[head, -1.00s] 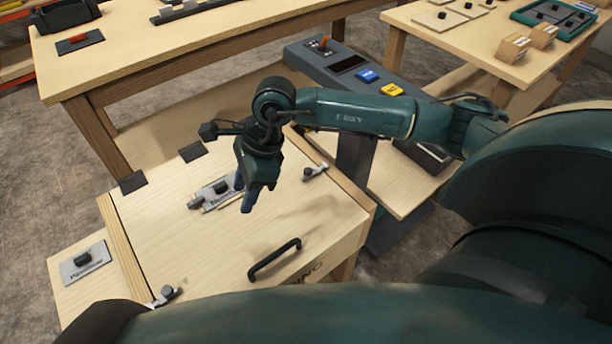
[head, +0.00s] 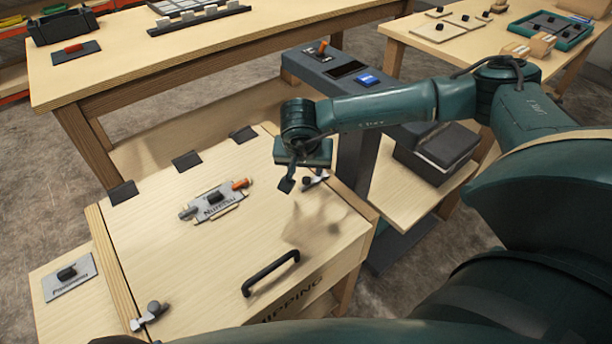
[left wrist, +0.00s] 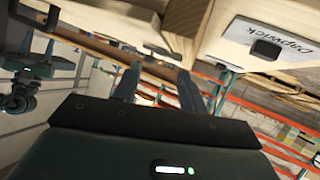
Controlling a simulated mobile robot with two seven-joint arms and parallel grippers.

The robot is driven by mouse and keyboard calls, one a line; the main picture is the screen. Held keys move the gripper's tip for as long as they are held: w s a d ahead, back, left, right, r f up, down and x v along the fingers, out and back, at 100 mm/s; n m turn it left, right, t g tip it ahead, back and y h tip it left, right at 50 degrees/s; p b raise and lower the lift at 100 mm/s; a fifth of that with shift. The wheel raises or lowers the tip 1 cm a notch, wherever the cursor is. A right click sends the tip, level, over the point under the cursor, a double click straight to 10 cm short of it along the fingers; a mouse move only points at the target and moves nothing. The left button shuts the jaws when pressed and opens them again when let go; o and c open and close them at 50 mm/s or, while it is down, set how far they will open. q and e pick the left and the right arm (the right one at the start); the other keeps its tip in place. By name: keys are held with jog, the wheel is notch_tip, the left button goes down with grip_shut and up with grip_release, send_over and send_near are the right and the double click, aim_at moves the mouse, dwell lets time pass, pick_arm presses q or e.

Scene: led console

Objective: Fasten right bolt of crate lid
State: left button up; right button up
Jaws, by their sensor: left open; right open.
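The crate lid (head: 180,255) lies shut on the wooden crate in the head view. The right bolt (head: 315,181) is a small metal latch with a dark knob at the lid's right edge. My right gripper (head: 298,184) hangs open just above and left of that bolt, partly covering it; I cannot tell whether it touches. The left bolt (head: 151,314) sits at the lid's front left corner. A black handle (head: 271,273) is on the lid's front part. My left gripper (left wrist: 168,85) is open and empty in the left wrist view, with fingers apart.
Another plate (head: 69,275) is on the board left of the crate. A grey console (head: 345,72) with a lever and blue button stands behind right. A workbench (head: 200,60) spans the back.

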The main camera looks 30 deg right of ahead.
aim_at(307, 179)
jog(key=x, duration=0.5)
jog(key=shift+w+f, duration=0.1)
jog(key=shift+f, duration=0.05)
jog(key=shift+c, duration=0.5)
grip_shut()
